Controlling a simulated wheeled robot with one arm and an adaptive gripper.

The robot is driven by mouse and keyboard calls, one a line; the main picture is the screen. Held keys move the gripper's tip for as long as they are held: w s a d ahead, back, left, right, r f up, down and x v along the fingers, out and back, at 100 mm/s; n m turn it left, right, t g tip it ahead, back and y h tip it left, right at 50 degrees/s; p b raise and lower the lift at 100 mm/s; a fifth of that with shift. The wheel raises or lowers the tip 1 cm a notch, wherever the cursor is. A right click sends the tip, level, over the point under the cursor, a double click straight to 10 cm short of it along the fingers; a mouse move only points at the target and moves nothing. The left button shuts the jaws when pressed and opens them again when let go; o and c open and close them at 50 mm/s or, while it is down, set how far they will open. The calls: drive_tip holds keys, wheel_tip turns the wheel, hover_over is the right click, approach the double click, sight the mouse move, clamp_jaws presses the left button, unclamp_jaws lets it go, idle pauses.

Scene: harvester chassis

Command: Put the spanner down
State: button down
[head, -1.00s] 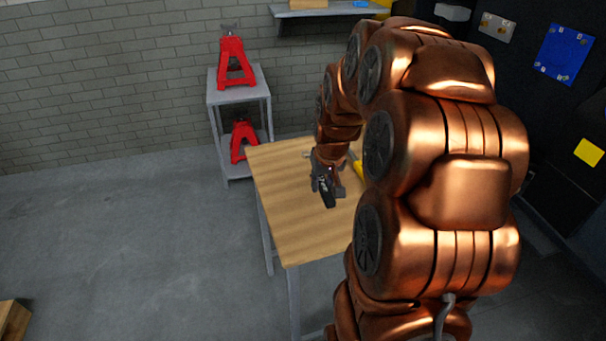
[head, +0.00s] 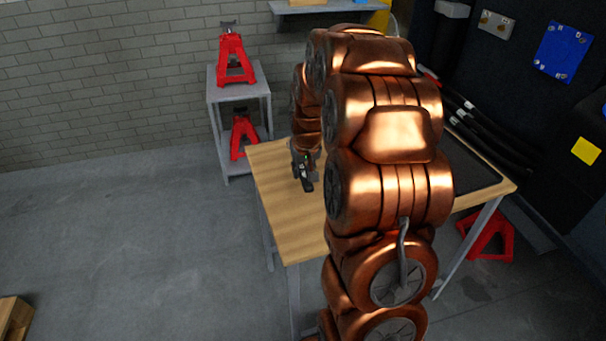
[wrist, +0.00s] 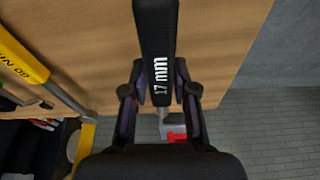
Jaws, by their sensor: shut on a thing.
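The spanner (wrist: 157,35) is black with a white "17 mm" marking. It runs up from my gripper (wrist: 160,100) in the wrist view, and my gripper is shut on it. The wooden table top (wrist: 90,30) lies behind the spanner in that view. In the head view my gripper (head: 304,176) is over the left part of the wooden table (head: 275,205), with a dark end of the spanner showing below it. I cannot tell the exact height above the wood. My arm hides the middle of the table.
A yellow tool (wrist: 22,52) is at the left in the wrist view. Black hoses and a dark tray (head: 475,178) are at the table's right. A grey shelf stand (head: 212,90) with red jack stands (head: 234,60) is behind the table. The front left table top is clear.

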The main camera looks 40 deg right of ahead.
drive_tip(key=shift+f, duration=1.05)
drive_tip(key=shift+f, duration=0.2)
drive_tip(key=c, duration=0.9)
unclamp_jaws()
drive_tip(key=shift+r, duration=0.15)
drive_tip(key=b+v, duration=0.1)
drive_tip(key=v, duration=1.1)
drive_tip(key=shift+r, duration=0.1)
drive_tip(key=s+a+n+g+y, duration=0.1)
drive_tip(key=s+a+n+g, duration=0.15)
drive_tip(key=s+a, duration=1.4)
drive_tip(key=s, duration=0.3)
drive_tip(key=s+a+f+n+g, duration=0.1)
drive_tip(key=s+a, duration=0.2)
drive_tip(key=s, duration=0.2)
drive_tip(key=s+a+f+n+g, duration=0.1)
drive_tip(key=s+a, duration=0.2)
drive_tip(key=s, duration=0.2)
drive_tip(key=shift+a+f+g, duration=0.2)
drive_tip(key=shift+f+g, duration=0.05)
